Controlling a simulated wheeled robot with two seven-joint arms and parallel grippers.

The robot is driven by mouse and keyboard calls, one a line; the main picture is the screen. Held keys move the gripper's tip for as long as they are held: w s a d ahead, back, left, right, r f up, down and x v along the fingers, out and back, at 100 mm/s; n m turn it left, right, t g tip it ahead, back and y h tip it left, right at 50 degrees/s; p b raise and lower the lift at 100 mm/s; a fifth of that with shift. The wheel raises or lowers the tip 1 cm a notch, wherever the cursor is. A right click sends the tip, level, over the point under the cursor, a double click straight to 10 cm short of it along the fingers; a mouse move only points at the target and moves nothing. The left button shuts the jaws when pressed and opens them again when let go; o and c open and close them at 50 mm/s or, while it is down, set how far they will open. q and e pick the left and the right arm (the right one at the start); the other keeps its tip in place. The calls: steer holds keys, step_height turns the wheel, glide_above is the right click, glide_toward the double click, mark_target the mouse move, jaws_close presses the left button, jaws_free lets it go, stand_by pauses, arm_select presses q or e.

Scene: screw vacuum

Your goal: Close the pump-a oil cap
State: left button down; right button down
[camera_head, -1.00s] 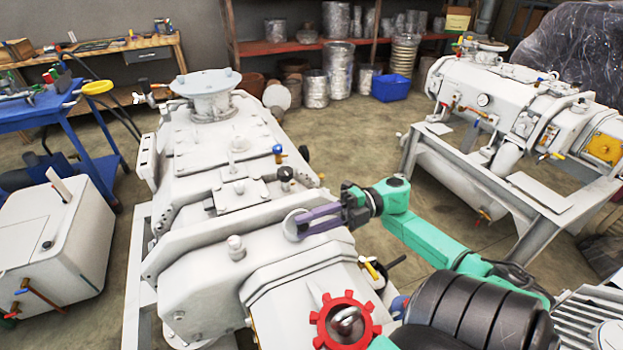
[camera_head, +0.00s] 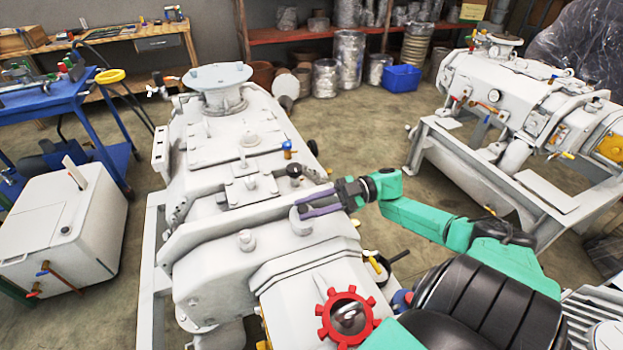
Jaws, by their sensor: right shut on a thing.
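The near white pump (camera_head: 215,245) fills the middle of the view. A small round light-grey cap (camera_head: 299,226) sits on its upper right side, which I take to be the oil cap. My right gripper (camera_head: 304,208) comes in from the right, with its purple fingers around the cap and shut on it. The fingers partly hide the cap, and I cannot tell how it is seated. My left gripper is not in view.
A red toothed ring (camera_head: 347,318) is at the near end of the pump. A second white pump (camera_head: 510,100) stands on a frame at the right. A white box unit (camera_head: 62,230) and blue cart (camera_head: 70,105) stand left. Open floor lies between the pumps.

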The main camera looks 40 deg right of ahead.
steer(key=shift+w+d+f+m+b, duration=0.15)
steer(key=shift+w+f+m+b, duration=0.15)
steer(key=shift+m, duration=0.8)
steer(key=shift+w+d+f+m+b, duration=0.15)
steer(key=shift+w+f+m, duration=0.25)
steer(key=shift+m, duration=0.7)
steer(key=c, duration=0.7)
jaws_free()
steer(key=shift+o, duration=0.2)
steer(key=b+v, duration=0.8)
steer(key=v, duration=0.6)
steer(key=shift+d, duration=0.25)
steer(key=shift+s, duration=0.15)
